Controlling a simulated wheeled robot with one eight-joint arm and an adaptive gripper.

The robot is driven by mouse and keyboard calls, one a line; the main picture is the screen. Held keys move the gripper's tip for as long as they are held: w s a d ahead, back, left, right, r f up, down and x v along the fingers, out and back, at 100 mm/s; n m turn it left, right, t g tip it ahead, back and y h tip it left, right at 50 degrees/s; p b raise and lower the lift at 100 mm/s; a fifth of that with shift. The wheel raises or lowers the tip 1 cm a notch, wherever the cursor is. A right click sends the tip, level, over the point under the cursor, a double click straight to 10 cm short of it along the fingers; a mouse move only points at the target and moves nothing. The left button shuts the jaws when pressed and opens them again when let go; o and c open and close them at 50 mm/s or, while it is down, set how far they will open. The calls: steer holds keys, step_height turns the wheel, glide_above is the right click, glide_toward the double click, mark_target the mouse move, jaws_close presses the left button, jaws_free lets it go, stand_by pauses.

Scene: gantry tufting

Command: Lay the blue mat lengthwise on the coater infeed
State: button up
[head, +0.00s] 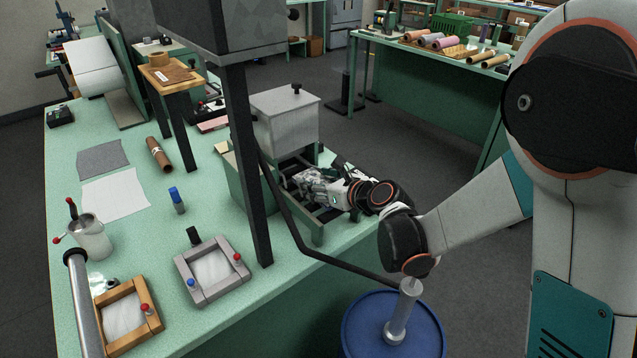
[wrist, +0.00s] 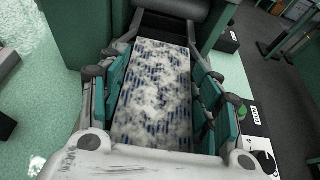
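The mat (wrist: 155,95), white and fluffy with rows of blue dashes, fills the space between my fingers in the wrist view. Its long side runs away from my wrist toward a dark roller (wrist: 180,8). My gripper (head: 318,187) is low over the coater infeed (head: 317,233), a green-walled trough in front of a grey box. In the wrist view my gripper (wrist: 163,85) has its teal pads wide apart, one along each long side of the mat. A narrow dark gap shows on the right side; contact on the left is unclear. In the head view my gripper mostly hides the mat.
The grey coater box (head: 285,122) stands behind the infeed. A dark post (head: 245,165) and a bent dark bar (head: 295,230) stand close to its left. Wooden frame (head: 127,315), grey frame (head: 212,270) and metal cup (head: 92,238) occupy the near bench. A blue drum (head: 365,325) stands below my arm.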

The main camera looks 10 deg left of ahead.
steer(key=o, duration=0.4)
steer(key=shift+w+a+f, duration=0.15)
steer(key=shift+a, duration=0.05)
steer(key=shift+r+p, duration=0.5)
steer(key=p+v, duration=0.3)
steer(key=v, duration=0.9)
steer(key=shift+r, duration=0.25)
steer(key=shift+d, duration=0.1)
